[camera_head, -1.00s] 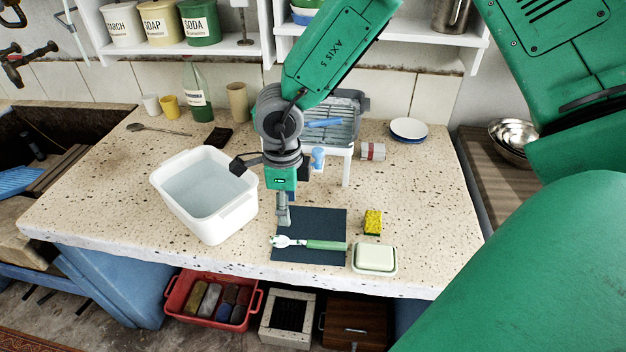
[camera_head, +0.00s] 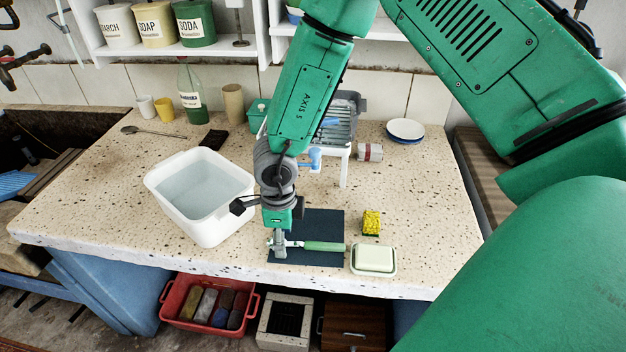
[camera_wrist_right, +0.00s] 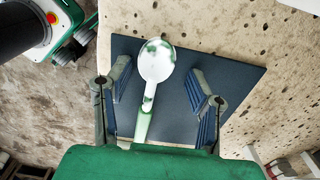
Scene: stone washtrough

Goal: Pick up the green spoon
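The green spoon lies on a dark blue mat (camera_head: 325,225) near the counter's front edge. Its green handle (camera_head: 325,246) points right in the head view. Its white bowl with green patches (camera_wrist_right: 157,62) shows in the wrist view. My right gripper (camera_head: 279,245) is low over the mat at the bowl end and hides most of the bowl. In the wrist view my right gripper (camera_wrist_right: 162,88) is open, with one finger on each side of the spoon and gaps between. Whether the fingertips touch the mat cannot be told. My left gripper is not in view.
A white basin of water (camera_head: 205,225) stands close left of my gripper. A yellow sponge (camera_head: 371,223) and a soap dish (camera_head: 373,260) stand right of the mat. Behind are a blue brush (camera_head: 314,158), a dish rack (camera_head: 348,115) and plates (camera_head: 405,130). The right counter is clear.

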